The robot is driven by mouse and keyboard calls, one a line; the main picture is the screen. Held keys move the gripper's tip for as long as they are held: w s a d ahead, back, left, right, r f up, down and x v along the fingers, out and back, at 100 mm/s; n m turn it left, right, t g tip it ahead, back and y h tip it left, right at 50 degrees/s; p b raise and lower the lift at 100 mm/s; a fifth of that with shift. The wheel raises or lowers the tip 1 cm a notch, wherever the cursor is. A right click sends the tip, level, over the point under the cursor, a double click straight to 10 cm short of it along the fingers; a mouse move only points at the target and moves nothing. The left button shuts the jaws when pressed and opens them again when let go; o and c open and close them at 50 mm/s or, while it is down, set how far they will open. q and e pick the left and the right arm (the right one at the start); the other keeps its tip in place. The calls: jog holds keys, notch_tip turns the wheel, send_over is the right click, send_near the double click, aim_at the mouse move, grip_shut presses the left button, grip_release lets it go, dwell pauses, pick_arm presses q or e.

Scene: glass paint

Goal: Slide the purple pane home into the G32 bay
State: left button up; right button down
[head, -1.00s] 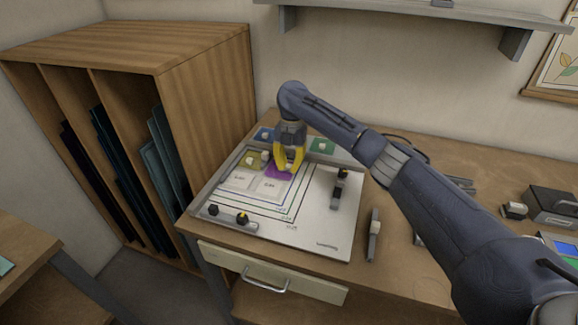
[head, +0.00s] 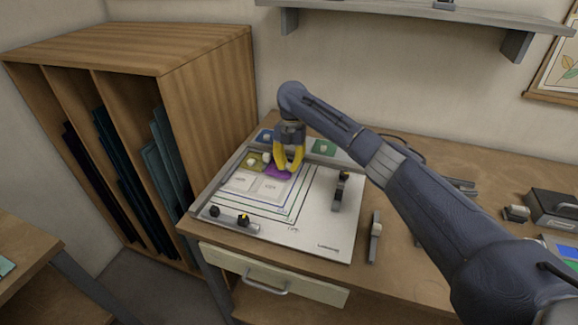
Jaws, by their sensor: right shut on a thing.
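The purple pane (head: 277,173) lies on the white board (head: 325,225), just behind the pale labelled bays. My right gripper (head: 288,169) comes down over it from behind and is shut, with its yellow fingers at the pane; they hide part of it. An olive pane (head: 254,162) with a white knob sits just left of the purple one. Two pale bays (head: 269,188) carry small printed labels that are too small to read, so I cannot tell which is G32. My left gripper is not in view.
A blue pane (head: 265,135) and a green pane (head: 323,147) lie at the board's back edge. A grey bar with dark knobs (head: 230,218) lies at the front left, and a dark clamp (head: 340,190) stands on the right.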

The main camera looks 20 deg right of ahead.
jog(key=shift+w+a, duration=0.15)
jog(key=shift+w, duration=0.4)
dwell(1.1)
jog(key=c, duration=1.3)
grip_release()
jog(key=shift+r, duration=0.15)
jog(key=shift+r, duration=3.3)
jog(key=shift+r, duration=0.1)
